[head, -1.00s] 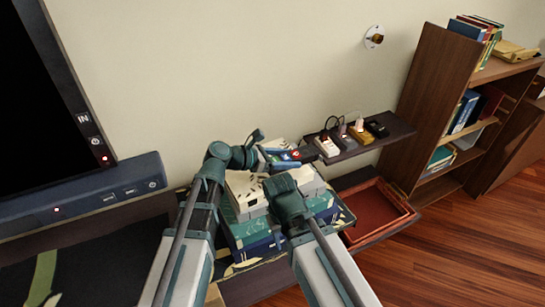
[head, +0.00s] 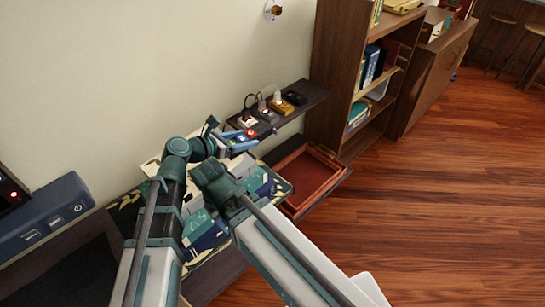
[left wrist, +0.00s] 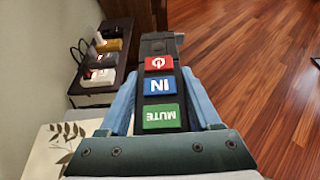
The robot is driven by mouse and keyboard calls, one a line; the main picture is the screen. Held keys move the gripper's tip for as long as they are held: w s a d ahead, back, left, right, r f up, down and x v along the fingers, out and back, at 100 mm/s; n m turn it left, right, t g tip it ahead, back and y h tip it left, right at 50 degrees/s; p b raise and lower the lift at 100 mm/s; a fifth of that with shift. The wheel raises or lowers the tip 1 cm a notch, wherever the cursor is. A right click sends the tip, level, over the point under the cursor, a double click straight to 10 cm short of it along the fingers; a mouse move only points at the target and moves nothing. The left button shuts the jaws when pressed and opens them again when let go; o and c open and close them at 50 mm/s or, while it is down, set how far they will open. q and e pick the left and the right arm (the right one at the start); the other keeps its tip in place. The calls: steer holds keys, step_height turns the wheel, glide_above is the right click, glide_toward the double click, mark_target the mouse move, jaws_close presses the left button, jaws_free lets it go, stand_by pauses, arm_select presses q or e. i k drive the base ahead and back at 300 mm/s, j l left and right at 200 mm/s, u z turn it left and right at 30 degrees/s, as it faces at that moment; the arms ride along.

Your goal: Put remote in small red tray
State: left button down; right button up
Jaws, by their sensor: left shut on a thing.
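The remote (left wrist: 160,91) is dark with red, blue and green buttons; it also shows small in the head view (head: 247,134). My left gripper (left wrist: 161,100) is shut on it, one blue finger on each side, and holds it in front of the small wall shelf. The small red tray (head: 304,177) sits low, to the right of and below the remote in the head view; its inside looks empty. My right arm shows in the head view, but its gripper fingers are hidden.
The wall shelf (head: 312,93) carries several plugged-in devices, close beyond the remote. A stack of boxes or books (head: 203,232) lies under my arms, left of the tray. A tall bookshelf (head: 336,70) stands behind the tray. The wooden floor (head: 430,190) at right is clear.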

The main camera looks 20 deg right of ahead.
mark_target(302, 175)
steer(key=l, duration=0.7)
steer(key=k+l+u, duration=0.15)
steer(key=l, duration=1.25)
